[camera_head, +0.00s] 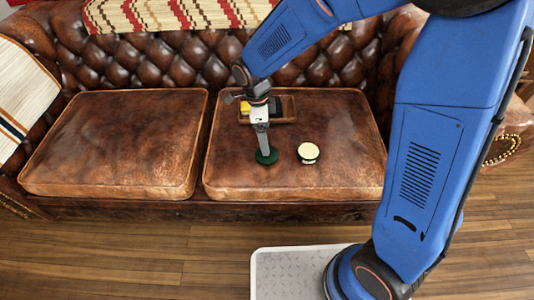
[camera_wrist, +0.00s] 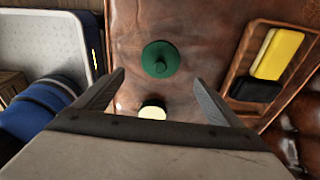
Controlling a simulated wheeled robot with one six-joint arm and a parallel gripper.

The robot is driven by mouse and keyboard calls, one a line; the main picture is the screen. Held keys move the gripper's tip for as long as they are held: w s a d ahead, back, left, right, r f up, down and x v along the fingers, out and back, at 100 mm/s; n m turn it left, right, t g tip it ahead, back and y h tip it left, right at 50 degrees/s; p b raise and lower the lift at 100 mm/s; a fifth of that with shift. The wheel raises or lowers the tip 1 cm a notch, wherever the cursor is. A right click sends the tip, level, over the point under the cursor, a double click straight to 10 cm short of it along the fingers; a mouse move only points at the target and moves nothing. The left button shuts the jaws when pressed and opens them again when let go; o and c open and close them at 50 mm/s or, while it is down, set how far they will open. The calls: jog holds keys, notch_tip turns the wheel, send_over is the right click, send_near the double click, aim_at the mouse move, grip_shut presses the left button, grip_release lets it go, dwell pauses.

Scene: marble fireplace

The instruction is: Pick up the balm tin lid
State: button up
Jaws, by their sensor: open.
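The balm tin lid (camera_head: 267,157) is a dark green disc lying flat on the right-hand leather seat cushion.
A wooden tray (camera_head: 287,121) holding a yellow block (camera_wrist: 281,53) and a black block (camera_wrist: 255,89) lies behind the lid on the same cushion. The left cushion (camera_head: 115,140) is bare. The tufted sofa back (camera_head: 150,60) rises behind. Wooden floor lies in front.

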aim_at(273, 159)
jog(key=shift+d+f, duration=0.15)
jog(key=shift+f, duration=1.9)
jog(key=shift+d+f, duration=0.15)
jog(key=shift+f, duration=1.85)
jog(key=c, duration=1.1)
